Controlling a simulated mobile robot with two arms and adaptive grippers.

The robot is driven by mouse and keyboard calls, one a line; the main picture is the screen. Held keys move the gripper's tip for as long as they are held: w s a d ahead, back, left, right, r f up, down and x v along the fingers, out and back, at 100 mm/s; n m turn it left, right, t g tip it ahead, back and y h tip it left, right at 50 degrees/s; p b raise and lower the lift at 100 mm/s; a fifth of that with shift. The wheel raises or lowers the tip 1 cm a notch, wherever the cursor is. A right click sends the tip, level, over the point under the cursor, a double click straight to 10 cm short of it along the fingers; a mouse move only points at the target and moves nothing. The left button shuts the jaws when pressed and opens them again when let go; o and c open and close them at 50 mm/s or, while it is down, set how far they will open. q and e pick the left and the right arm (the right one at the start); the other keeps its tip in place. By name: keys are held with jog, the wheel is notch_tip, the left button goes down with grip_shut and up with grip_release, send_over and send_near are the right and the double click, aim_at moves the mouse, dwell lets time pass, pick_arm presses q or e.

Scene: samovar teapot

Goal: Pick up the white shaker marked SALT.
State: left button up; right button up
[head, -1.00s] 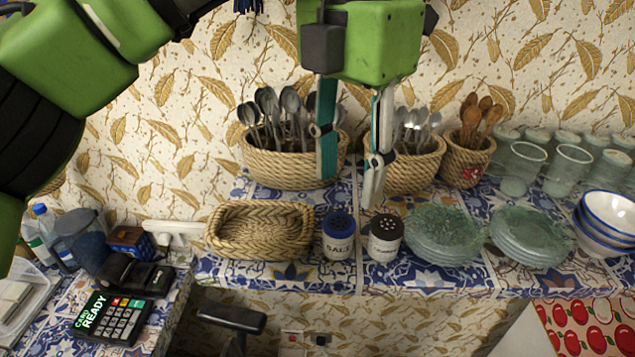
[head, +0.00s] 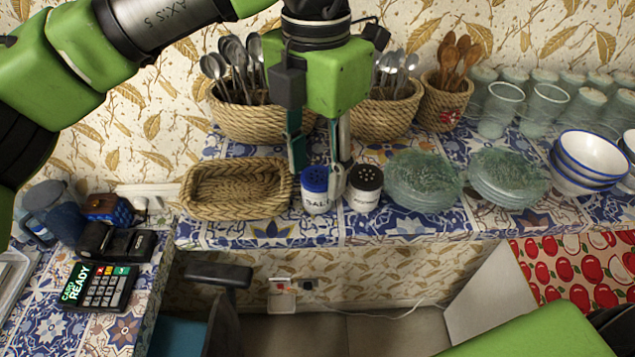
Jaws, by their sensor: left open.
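The SALT shaker (head: 317,202) stands on the tiled shelf in the head view, with a blue perforated lid and a white body with dark lettering, partly legible. A similar white shaker with a black lid (head: 365,188) stands just to its right. My left gripper (head: 318,176) points down at the SALT shaker with its fingers apart. One finger is near the lid's left side, and the other is at its right, between the two shakers. I cannot tell whether either finger touches it. My right gripper is out of view.
A woven tray (head: 236,190) sits close on the left. Stacked glass plates (head: 422,181) sit to the right. Cutlery baskets (head: 381,115) stand behind. The shelf's front edge (head: 340,241) is near. Blue-rimmed bowls (head: 588,158) and glasses (head: 499,108) are farther right.

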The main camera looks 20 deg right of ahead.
aim_at(317, 176)
pick_arm(q)
notch_tip(317, 176, down, 3)
jog(key=shift+s+f+p, duration=0.1)
jog(key=shift+f+p, duration=0.1)
jog(key=shift+p, duration=0.45)
jog(key=shift+f, duration=0.3)
jog(key=c, duration=0.9)
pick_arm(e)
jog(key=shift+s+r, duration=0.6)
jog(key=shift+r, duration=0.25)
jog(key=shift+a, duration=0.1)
